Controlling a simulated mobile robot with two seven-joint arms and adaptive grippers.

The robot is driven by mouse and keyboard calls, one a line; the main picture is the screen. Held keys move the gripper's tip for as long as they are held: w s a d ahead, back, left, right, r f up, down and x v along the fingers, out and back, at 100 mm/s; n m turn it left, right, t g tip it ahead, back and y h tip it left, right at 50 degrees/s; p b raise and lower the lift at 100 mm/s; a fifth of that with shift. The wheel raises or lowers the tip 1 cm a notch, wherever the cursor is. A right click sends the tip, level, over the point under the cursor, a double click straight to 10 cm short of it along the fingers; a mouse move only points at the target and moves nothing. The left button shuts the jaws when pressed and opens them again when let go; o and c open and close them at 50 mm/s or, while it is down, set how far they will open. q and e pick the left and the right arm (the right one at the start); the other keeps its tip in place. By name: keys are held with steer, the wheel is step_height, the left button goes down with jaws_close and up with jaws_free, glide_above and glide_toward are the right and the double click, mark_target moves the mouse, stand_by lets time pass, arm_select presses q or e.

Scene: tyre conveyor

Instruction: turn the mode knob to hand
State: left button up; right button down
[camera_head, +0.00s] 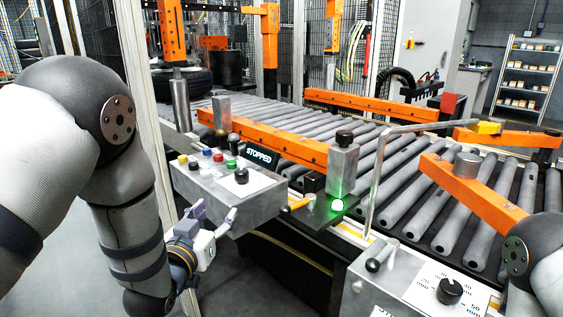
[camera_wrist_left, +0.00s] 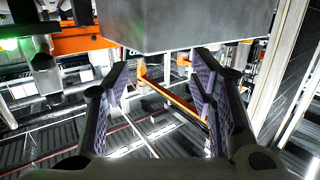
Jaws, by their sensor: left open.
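A grey control box (camera_head: 225,192) carries a "STOPPED" display (camera_head: 262,155). A black knob (camera_head: 241,176) sits on a white plate on its top, with several coloured buttons beside it; I cannot read its label or setting. My left gripper (camera_head: 215,209) is open and empty, just below the front of this box and apart from the knob. In the left wrist view a grey box underside (camera_wrist_left: 190,22) lies ahead above the open fingers (camera_wrist_left: 160,75); the knob is hidden there. My right gripper is out of view.
A second panel (camera_head: 405,280) at lower right has a black dial (camera_head: 450,291) with a scale and a small lever (camera_head: 380,256). A roller conveyor (camera_head: 400,190) with orange rails (camera_head: 285,145) lies behind. A green light (camera_head: 337,205) glows beside the box.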

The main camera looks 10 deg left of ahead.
mark_target(239, 174)
arm_select(q)
steer(key=shift+t, duration=0.5)
steer(key=w, duration=0.4)
steer(key=w+d+r, duration=0.1)
steer(key=w, duration=0.3)
steer(key=w+r+b, duration=0.1)
steer(key=w, duration=0.3)
steer(key=shift+w+d+r, duration=0.2)
steer(key=shift+w+d, duration=0.2)
steer(key=shift+w+r, duration=0.25)
steer(key=shift+w, duration=0.2)
steer(key=shift+r, duration=0.1)
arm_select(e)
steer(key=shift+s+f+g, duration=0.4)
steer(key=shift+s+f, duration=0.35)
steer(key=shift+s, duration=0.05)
arm_select(q)
steer(key=c, duration=1.1)
